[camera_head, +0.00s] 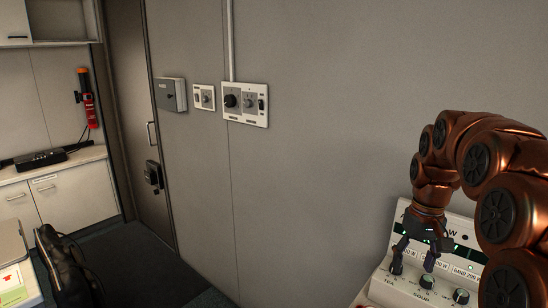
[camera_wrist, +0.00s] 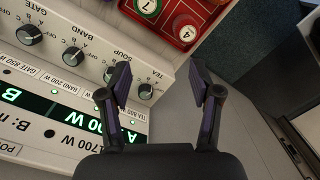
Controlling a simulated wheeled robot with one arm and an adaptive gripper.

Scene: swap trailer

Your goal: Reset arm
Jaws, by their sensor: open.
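My gripper (camera_head: 414,250) hangs at the right of the head view, pointing down over the white control panel (camera_head: 408,291). In the wrist view my gripper (camera_wrist: 158,83) has its two dark fingers spread apart with nothing between them. The TEA knob (camera_wrist: 145,91) shows close by the left finger, and the SOUP knob (camera_wrist: 109,73) lies farther left. The BAND knob (camera_wrist: 73,57) and GATE knob (camera_wrist: 29,35) follow along the row. Whether a fingertip touches the panel I cannot tell. My copper arm hides the panel's right part in the head view.
The grey wall carries a switch plate (camera_head: 245,103) and a grey box (camera_head: 171,95). A black bag (camera_head: 66,266) stands at lower left. Open floor lies before the door (camera_head: 137,120).

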